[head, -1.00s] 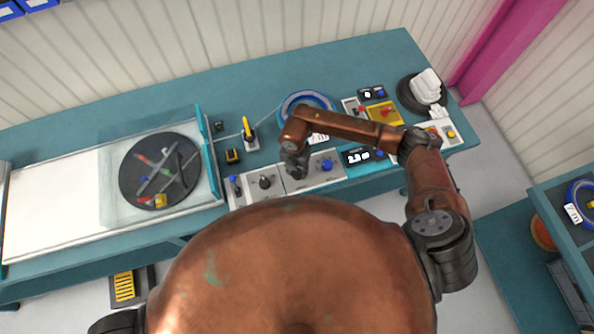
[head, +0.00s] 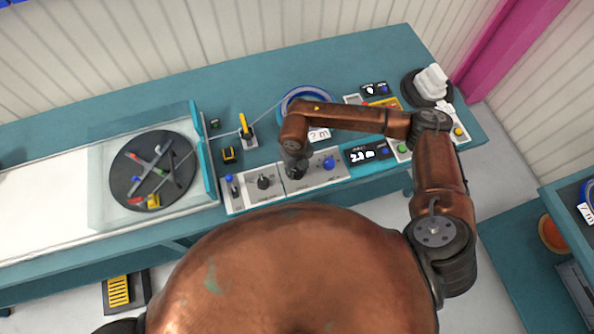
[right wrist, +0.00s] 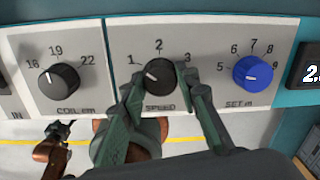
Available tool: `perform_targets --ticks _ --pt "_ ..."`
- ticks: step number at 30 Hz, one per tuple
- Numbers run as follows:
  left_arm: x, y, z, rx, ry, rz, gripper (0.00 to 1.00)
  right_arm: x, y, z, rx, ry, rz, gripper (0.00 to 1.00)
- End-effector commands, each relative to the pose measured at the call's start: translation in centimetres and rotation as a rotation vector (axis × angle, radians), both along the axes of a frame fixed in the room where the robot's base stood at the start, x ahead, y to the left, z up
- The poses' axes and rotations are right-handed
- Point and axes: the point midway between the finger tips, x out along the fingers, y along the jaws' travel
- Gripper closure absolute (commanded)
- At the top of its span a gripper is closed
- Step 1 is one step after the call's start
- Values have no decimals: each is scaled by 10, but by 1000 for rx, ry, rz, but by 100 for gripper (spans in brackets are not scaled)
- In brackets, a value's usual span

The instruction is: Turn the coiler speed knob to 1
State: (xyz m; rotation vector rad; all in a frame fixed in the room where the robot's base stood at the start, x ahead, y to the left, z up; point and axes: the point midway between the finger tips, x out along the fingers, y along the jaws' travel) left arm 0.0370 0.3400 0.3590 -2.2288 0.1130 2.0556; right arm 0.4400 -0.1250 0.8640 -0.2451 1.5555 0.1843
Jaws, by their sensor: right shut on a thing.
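The coiler speed knob (right wrist: 160,78) is a black knob on the pale control panel (head: 320,178). It is marked SPEED, with 1, 2 and 3 around it. Its white pointer mark is on the left side, toward the 1. My right gripper (right wrist: 166,92) is shut on the knob, one finger at its left side and one at its right.
A black COIL knob (right wrist: 59,81) is left of the speed knob, and a blue SET knob (right wrist: 252,75) is right of it. A blue reel (head: 306,95) stands behind the panel. A display (head: 367,153) is on the right. A covered turntable (head: 152,171) is far left.

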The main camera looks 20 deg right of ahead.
Motion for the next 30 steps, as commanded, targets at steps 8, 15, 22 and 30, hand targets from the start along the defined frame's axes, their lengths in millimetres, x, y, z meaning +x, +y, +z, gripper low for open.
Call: perform_targets --ticks 8,15,22,30 --pt "-2 0 -10 0 3 0 60 1 1 0 3 -3 115 95" --pt "-2 0 -12 1 4 0 60 1 1 1 2 -4 149 95" --pt "-2 0 -12 1 4 0 60 1 1 1 2 -4 152 95" --pt "-2 0 -12 1 4 0 60 1 1 1 2 -3 151 61"
